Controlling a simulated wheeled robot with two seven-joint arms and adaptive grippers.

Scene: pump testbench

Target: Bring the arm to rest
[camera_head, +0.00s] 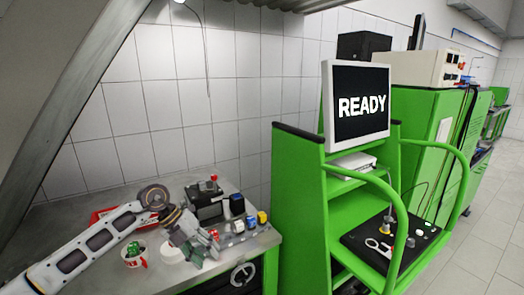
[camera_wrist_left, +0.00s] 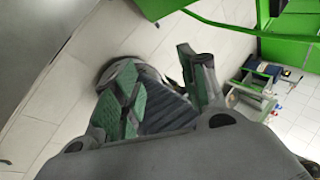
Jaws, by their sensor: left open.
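My left arm comes in from the left over the grey worktable (camera_head: 255,242). My right gripper is in neither view.
A dark device with a red knob (camera_head: 206,200) and small blue and yellow items stand behind the gripper. A red tray (camera_head: 97,216) lies behind the arm. The green testbench (camera_head: 298,210), with a monitor (camera_head: 357,105) reading READY, stands right of the table.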

